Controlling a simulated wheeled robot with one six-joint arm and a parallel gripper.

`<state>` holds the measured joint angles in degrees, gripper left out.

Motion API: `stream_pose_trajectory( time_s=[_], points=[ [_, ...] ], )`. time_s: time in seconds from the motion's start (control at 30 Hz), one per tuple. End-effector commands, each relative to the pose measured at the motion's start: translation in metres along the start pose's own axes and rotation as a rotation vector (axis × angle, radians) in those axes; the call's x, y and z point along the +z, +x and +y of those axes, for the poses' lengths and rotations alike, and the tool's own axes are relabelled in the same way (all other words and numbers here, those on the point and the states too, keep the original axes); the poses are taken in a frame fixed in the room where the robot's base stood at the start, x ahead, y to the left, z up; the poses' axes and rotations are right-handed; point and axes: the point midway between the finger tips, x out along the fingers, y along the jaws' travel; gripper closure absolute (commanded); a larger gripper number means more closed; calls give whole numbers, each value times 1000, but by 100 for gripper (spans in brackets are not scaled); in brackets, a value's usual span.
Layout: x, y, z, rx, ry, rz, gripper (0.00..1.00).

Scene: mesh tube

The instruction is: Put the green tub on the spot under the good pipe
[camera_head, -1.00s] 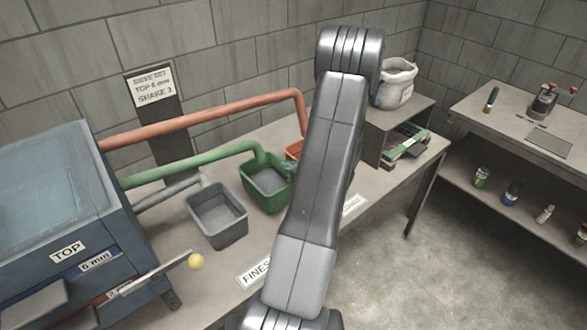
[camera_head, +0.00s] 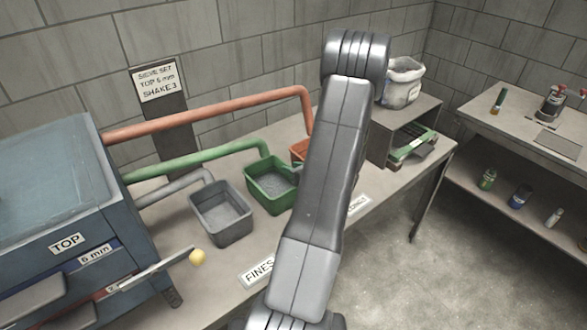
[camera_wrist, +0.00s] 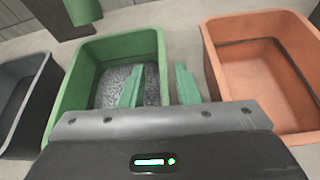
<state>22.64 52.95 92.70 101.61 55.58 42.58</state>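The green tub (camera_head: 272,208) stands on the bench under the mouth of the green pipe (camera_head: 200,164), with grey gravel inside. It also shows in the wrist view (camera_wrist: 72,92), where the green pipe's end (camera_wrist: 83,10) hangs over its far side. My gripper (camera_wrist: 160,84) is open at the tub's right wall. One green finger is on the inner side of that wall and the other is outside it, with a gap between them. In the head view my arm hides most of the gripper. I cannot tell whether the fingers touch the wall.
A grey tub (camera_head: 222,222) stands left of the green one, an orange tub (camera_wrist: 262,70) right, beneath the orange pipe (camera_head: 215,113). A sign (camera_head: 158,83) reads "SIEVE SET TOP 6 mm SHAKE 3". A "FINES" label (camera_head: 257,271) lies along the bench front; another label (camera_head: 358,204) is partly hidden.

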Motion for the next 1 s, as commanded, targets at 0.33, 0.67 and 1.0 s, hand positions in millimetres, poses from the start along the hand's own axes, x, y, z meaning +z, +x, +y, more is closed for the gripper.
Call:
stream_pose_trajectory(
  time_s=[0.33, 0.67, 1.0],
  points=[
    [-1, -6, 0, -1, 0, 2, 71],
    [-1, -71, -2, -6, -1, 0, 71],
    [0, -130, -1, -3, -1, 0, 71]
  ],
)
